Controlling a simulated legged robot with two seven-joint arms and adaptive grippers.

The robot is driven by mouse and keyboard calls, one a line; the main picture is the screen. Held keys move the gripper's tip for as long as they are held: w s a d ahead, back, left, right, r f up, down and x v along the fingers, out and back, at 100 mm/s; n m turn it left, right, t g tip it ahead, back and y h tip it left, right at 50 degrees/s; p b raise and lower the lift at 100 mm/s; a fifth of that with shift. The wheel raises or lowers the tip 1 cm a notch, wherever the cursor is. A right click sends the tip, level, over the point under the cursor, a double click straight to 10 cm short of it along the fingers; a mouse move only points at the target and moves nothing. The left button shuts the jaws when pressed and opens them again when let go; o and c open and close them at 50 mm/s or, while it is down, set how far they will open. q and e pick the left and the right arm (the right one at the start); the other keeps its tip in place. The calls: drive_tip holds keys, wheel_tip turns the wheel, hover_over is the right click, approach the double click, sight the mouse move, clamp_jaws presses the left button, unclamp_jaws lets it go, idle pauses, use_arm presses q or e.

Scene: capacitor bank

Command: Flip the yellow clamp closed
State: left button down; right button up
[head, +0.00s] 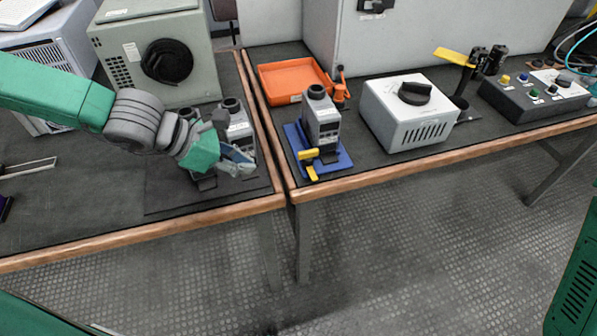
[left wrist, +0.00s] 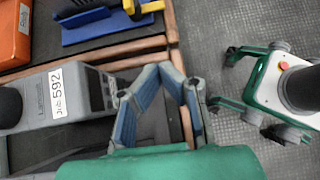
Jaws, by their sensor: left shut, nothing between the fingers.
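The yellow clamp (head: 310,160) is on a blue base (head: 342,161) at the front of the right table, below a grey device (head: 321,118). One yellow piece sticks out sideways and another points down toward the table edge. In the left wrist view, a yellow part (left wrist: 151,7) shows at the top edge, cut off, above the blue base (left wrist: 95,30). My left gripper (head: 246,170) is shut and empty, left of the clamp and apart from it. Its fingers (left wrist: 160,70) meet beside a labelled grey device (left wrist: 55,95). My right gripper is not in view.
A second grey device (head: 238,125) stands close behind my left gripper. An orange tray (head: 294,80), a white box with a black knob (head: 408,112), a yellow lever (head: 454,56) and a button panel (head: 541,95) lie along the right table. Open floor lies in front.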

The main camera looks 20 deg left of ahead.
use_arm(q)
drive_tip(key=b, duration=0.5)
approach(300, 184)
drive_tip(key=x, duration=0.5)
drive_tip(key=shift+s+a+f, duration=0.2)
drive_tip(key=shift+a+f, duration=0.05)
drive_tip(key=shift+f, duration=0.15)
drive_tip(key=w+d, duration=0.2)
drive_tip(key=shift+d+r, duration=0.1)
drive_tip(key=shift+d, duration=0.15)
drive_tip(key=shift+w+d+r, duration=0.1)
drive_tip(key=shift+w+d, duration=0.15)
drive_tip(key=shift+d, duration=0.2)
drive_tip(key=shift+b, duration=0.3)
